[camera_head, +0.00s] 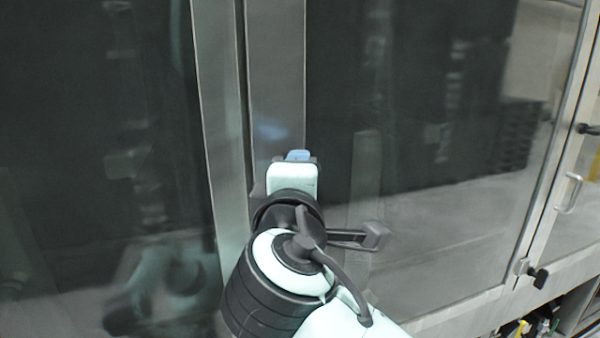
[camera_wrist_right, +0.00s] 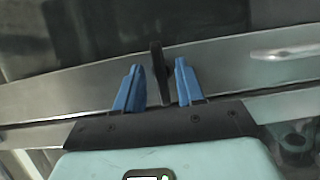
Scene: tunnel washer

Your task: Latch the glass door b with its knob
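The glass door has a large dark pane (camera_head: 420,130) and a metal frame (camera_head: 275,85) in the head view; no label shows which door is b. My right gripper (camera_head: 298,156) is in front of this frame, and its body hides the knob there. In the right wrist view, a dark knob (camera_wrist_right: 157,72) stands as a narrow upright bar between the two blue fingers of my right gripper (camera_wrist_right: 158,76). The fingers are open, with a gap visible on each side of the knob. My left gripper is not in view.
A bright bar handle (camera_wrist_right: 286,52) is on the frame right of the knob in the wrist view. In the head view, another black knob (camera_head: 538,277) and a handle (camera_head: 570,194) are at the far right. Another glass pane (camera_head: 90,130) fills the left.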

